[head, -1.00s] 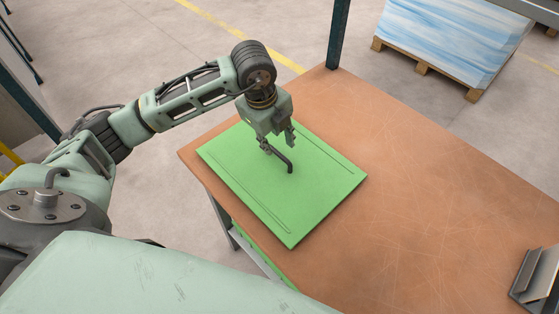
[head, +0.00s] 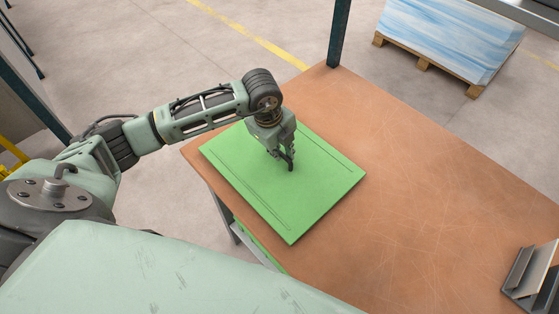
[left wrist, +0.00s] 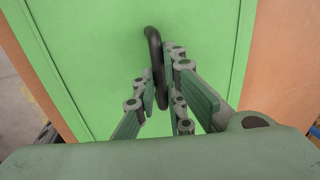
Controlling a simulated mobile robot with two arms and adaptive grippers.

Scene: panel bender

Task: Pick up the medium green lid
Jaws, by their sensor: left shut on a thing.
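The green lid (head: 310,194) is a flat rectangular panel lying on the left part of the orange-brown tabletop. It has a black handle (head: 291,163) near its middle, and thin grooves run near its long edges. My left gripper (head: 284,154) is over the lid's middle with its fingers at the handle. In the left wrist view the fingers (left wrist: 165,92) are closed around the black handle (left wrist: 153,45), with green panel (left wrist: 95,50) on both sides. The gripper hides part of the handle. My right gripper is in neither view.
The tabletop (head: 430,190) is clear to the right of the lid. A grey metal bracket (head: 533,275) stands at its right edge. A dark post (head: 339,35) rises at the far corner. A wrapped pallet load (head: 450,35) stands on the floor behind.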

